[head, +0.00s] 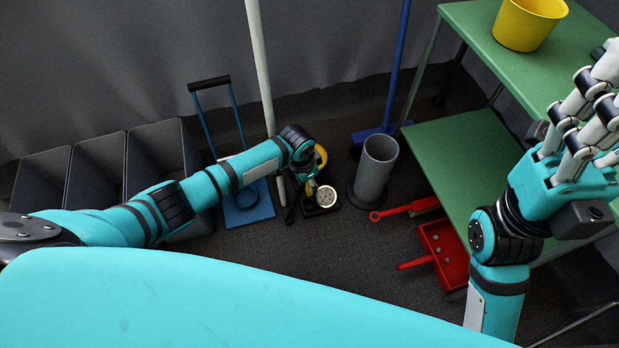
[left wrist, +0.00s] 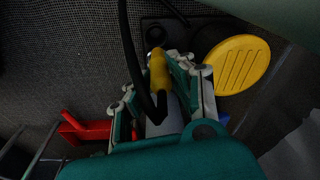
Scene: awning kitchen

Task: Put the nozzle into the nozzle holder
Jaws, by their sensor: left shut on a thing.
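My left gripper (head: 308,182) reaches down to the floor gear left of the grey cylinder. In the left wrist view its fingers (left wrist: 165,85) are closed around a yellow nozzle (left wrist: 158,68), with a black hose beside it. A ribbed yellow disc (left wrist: 242,63) lies just right of the fingers. A dark base (left wrist: 158,30) shows beyond the fingertips. In the head view a round white gauge (head: 326,196) is beside the gripper, with a yellow part (head: 320,157) behind it. I cannot make out the nozzle holder clearly. My right gripper (head: 596,105) is raised, open and empty.
The grey cylinder (head: 374,168) stands right of the gauge. Red tools (head: 440,250) lie on the floor farther right. Dark bins (head: 98,165) and a blue-framed item (head: 247,200) are on the left.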

